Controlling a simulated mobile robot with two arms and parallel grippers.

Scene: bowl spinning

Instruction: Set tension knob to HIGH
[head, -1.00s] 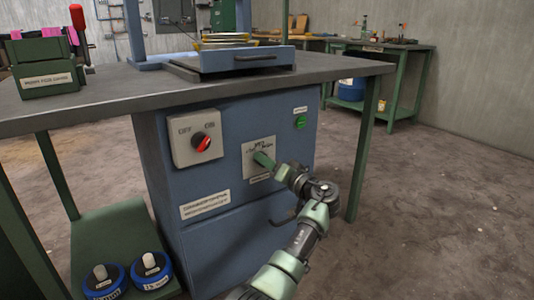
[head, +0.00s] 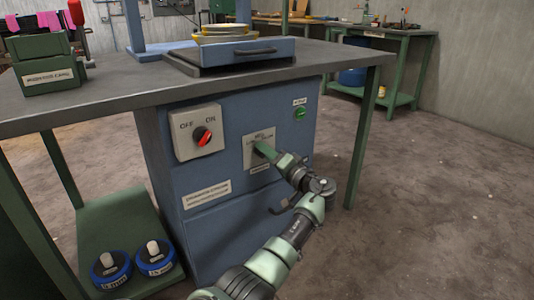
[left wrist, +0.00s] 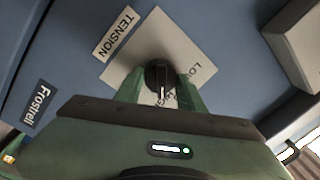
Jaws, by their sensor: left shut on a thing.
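The tension knob (left wrist: 158,74) is a round black knob with a white line. It sits on a white plate (left wrist: 138,74) on the blue cabinet front, beside a TENSION label (left wrist: 117,33). My left gripper (head: 262,150) has its green fingers on either side of the knob and is shut on it. In the left wrist view the white line points down the picture, towards the gripper body. Lettering that starts with "LO" shows on the plate, and the rest is partly hidden. In the head view the gripper hides the knob. My right gripper is not in view.
A red OFF/ON switch (head: 203,137) is left of the plate, and a green button (head: 300,113) is at its upper right. The grey tabletop (head: 110,92) overhangs the cabinet. Two blue-rimmed spools (head: 155,258) stand on a low green shelf. Floor at right is clear.

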